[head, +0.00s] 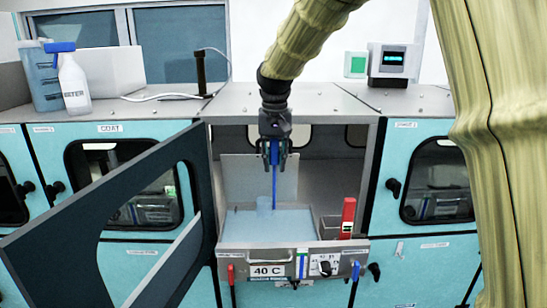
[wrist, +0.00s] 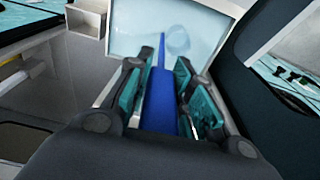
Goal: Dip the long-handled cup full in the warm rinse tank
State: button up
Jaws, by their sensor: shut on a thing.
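My gripper (head: 274,150) is shut on the blue handle of the long-handled cup (head: 274,175), which hangs down upright. In the wrist view the blue handle (wrist: 161,95) runs between the fingers (wrist: 160,90) towards the water. The cup's pale, see-through bowl (head: 265,203) is at the water of the warm rinse tank (head: 305,252), labelled 40 C. The bowl shows faintly in the wrist view, a round outline in the water. I cannot tell how deep it sits or how full it is.
An open dark door (head: 110,215) swings out left of the tank bay. A red object (head: 348,215) stands at the tank's right side, beside a small compartment. A spray bottle (head: 73,85) and a blue container (head: 40,78) stand on the counter at left.

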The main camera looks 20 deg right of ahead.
aim_at(275, 168)
jog(key=shift+w+d+r, duration=0.15)
jog(key=shift+w+d, duration=0.15)
jog(key=shift+w, duration=0.15)
jog(key=shift+w+d+f, duration=0.1)
jog(key=shift+w+f, duration=0.05)
jog(key=shift+f, duration=1.7)
notch_tip(275, 168, down, 11)
jog(key=b, duration=0.3)
jog(key=shift+b, duration=0.3)
jog(key=shift+r, duration=0.1)
